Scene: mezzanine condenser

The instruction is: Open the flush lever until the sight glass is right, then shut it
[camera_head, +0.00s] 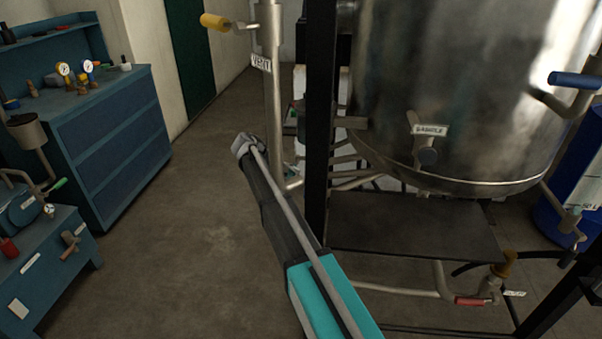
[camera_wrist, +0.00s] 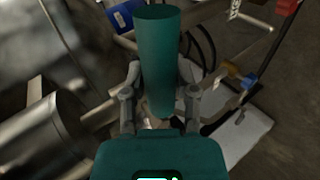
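In the head view a red lever (camera_head: 470,301) sits on the low pipe under the steel vessel (camera_head: 440,90), beside an orange-brown fitting (camera_head: 503,265) and a small tag (camera_head: 515,293) too small to read. I cannot tell for certain that it is the flush lever. No sight glass can be made out with certainty. In the wrist view my gripper (camera_wrist: 160,85) has one finger on each side of a teal cylinder (camera_wrist: 158,50). I cannot tell whether the fingers touch it. The gripper is not visible in the head view.
A yellow lever (camera_head: 214,21) is on the pipe tagged VENT. A SAMPLE tag (camera_head: 430,130) and a blue lever (camera_head: 575,80) are on the vessel. A black frame post (camera_head: 319,120) stands before it. A blue cabinet (camera_head: 110,140) is at left. Floor between is clear.

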